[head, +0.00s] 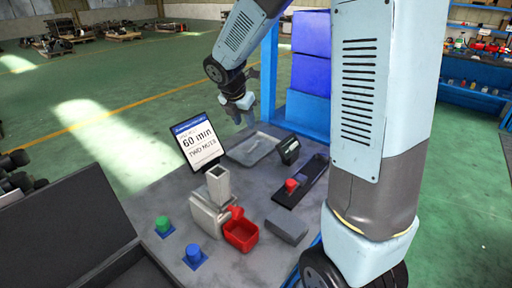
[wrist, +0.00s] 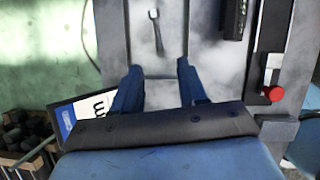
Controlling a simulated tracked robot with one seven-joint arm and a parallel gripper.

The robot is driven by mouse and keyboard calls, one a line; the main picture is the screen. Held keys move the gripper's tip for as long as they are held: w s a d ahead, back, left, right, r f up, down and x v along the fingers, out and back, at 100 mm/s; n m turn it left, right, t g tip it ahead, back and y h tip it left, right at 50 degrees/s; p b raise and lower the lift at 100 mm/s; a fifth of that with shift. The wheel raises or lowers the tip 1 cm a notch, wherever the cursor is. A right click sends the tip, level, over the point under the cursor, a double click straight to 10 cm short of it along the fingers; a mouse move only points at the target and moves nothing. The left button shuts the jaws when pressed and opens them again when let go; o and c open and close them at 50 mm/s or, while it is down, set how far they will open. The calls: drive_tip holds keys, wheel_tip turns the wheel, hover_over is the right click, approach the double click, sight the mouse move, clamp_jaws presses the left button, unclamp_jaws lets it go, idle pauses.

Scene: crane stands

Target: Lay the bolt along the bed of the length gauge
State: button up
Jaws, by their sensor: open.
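My gripper (head: 238,112) hangs above the bench near the grey tray (head: 252,150) in the head view. In the wrist view its two blue fingers (wrist: 160,88) are spread apart with nothing between them. A slim grey piece (wrist: 157,32) with a wider far end lies in the tray, ahead of the fingertips; it looks like the bolt, though its shape is not clear. The length gauge appears to be the long black rail (head: 314,182) with a red block (head: 291,185), right of the tray. It also shows at the right of the wrist view (wrist: 272,30). Its bed looks empty.
A sign (head: 197,143) reading 60 mm, two nuts stands left of the tray. A dark boxy device (head: 288,150) stands between tray and gauge. A grey stand (head: 218,187), red bin (head: 241,232), grey block (head: 286,224), green piece (head: 163,225) and blue piece (head: 194,254) are nearer.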

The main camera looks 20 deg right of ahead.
hover_over(253, 147)
drive_tip(key=s+a, duration=0.2)
wheel_tip(253, 147, down, 8)
drive_tip(key=shift+s+f, duration=0.15)
drive_tip(key=shift+w+x, duration=0.15)
drive_tip(key=shift+x, duration=1.1)
drive_tip(key=shift+w+x, duration=0.15)
drive_tip(key=shift+x, duration=1.1)
clamp_jaws()
